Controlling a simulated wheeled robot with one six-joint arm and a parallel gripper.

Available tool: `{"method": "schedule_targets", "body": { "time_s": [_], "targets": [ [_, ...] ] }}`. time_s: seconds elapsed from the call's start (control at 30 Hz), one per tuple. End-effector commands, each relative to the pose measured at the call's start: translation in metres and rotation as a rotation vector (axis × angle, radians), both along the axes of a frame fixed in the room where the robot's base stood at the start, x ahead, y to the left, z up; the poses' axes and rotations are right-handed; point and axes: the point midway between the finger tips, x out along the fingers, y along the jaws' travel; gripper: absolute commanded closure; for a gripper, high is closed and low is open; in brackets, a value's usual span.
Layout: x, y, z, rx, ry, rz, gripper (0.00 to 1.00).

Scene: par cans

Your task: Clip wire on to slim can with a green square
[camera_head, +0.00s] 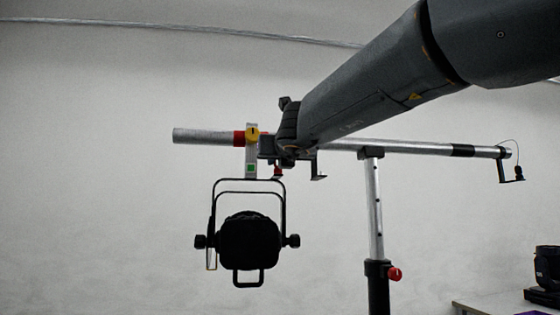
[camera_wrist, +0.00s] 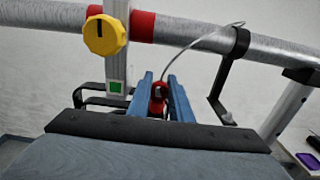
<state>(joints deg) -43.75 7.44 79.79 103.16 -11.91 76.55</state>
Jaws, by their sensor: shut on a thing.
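The slim can (camera_head: 250,241) is black and hangs by its yoke from the bar in the head view. A green square (camera_head: 250,168) marks its pale hanger strip, under a yellow knob (camera_head: 252,135). In the wrist view the green square (camera_wrist: 115,87) and yellow knob (camera_wrist: 105,35) are left of my gripper (camera_wrist: 161,82). My gripper's blue fingers are shut on the red and black clip (camera_wrist: 157,102) of a grey wire (camera_wrist: 205,34). The wire arcs up towards the bar. The clip (camera_head: 277,172) shows small, just right of the hanger. Part of the black yoke (camera_wrist: 92,102) is behind the fingers.
The silver bar (camera_head: 420,147) runs across on a stand (camera_head: 375,210). A black bracket (camera_head: 318,168) hangs from it close right of my gripper, also in the wrist view (camera_wrist: 226,85). Another wire end with a black clip (camera_head: 519,173) hangs at the far right. A black fixture (camera_head: 547,270) sits low right.

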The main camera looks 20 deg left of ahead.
Motion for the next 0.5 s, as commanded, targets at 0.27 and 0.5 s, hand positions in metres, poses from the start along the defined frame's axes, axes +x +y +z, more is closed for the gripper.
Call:
{"method": "schedule_targets", "body": {
  "time_s": [0.27, 0.5],
  "targets": [
    [0.0001, 0.0000, -0.0004, -0.001, 0.001, 0.000, 0.59],
    [-0.0015, -0.0010, -0.0004, 0.000, 0.000, 0.000, 0.59]
  ]
}}
